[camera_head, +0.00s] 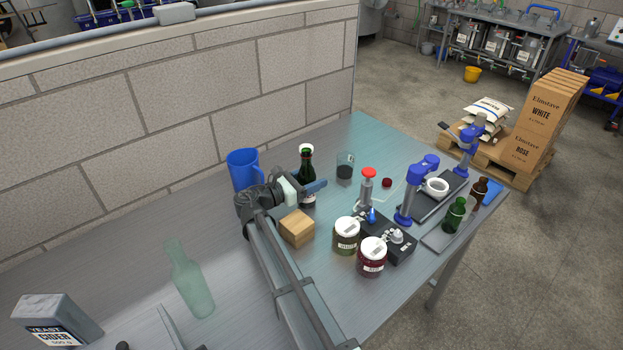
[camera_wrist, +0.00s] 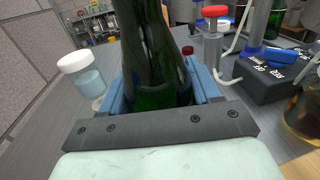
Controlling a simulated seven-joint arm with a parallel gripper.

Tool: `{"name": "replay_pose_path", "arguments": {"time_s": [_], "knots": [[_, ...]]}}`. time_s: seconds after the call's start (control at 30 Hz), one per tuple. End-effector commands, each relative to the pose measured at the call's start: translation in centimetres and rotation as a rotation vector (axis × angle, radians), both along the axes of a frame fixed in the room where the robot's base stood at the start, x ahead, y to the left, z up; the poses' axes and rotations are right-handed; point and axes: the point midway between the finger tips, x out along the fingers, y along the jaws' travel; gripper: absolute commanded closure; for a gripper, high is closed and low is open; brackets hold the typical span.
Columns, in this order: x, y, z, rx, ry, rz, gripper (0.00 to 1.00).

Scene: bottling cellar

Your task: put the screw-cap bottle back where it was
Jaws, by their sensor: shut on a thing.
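A dark green glass bottle (camera_head: 308,165) with a pale label low on its side stands upright at the back of the steel table (camera_head: 235,285). My gripper (camera_head: 306,190) has its blue fingers on either side of the bottle's body and is shut on it. In the wrist view the green bottle (camera_wrist: 150,60) rises between the blue fingers of my gripper (camera_wrist: 155,95). Its top is out of that view. I cannot tell whether its base touches the table.
A glass beaker (camera_head: 345,166) and red-topped device (camera_head: 367,185) stand right of the bottle. Two lidded jars (camera_head: 346,235) (camera_head: 372,257) are nearer. A white-lidded container (camera_wrist: 83,80) shows beside the bottle.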

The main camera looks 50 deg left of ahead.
Motion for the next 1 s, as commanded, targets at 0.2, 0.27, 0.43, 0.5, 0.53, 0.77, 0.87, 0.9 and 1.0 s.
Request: {"name": "replay_pose_path", "arguments": {"time_s": [0.2,0.27,0.43,0.5,0.53,0.77,0.87,0.9,1.0], "knots": [[0.0,0.0,-0.2,0.000,0.000,0.000,0.30],[0.0,0.0,-0.2,0.000,0.000,0.000,0.25],[0.0,0.0,-0.2,0.000,0.000,0.000,0.12],[0.0,0.0,-0.2,0.000,0.000,0.000,0.12],[0.0,0.0,-0.2,0.000,0.000,0.000,0.12],[-0.5,0.1,0.1,0.000,0.000,0.001,0.12],[-1.7,0.2,0.1,0.000,0.000,0.003,0.12],[-2.3,0.3,0.1,0.000,0.000,0.002,0.12],[-4.2,0.6,0.1,0.000,0.000,0.003,0.12]]}}
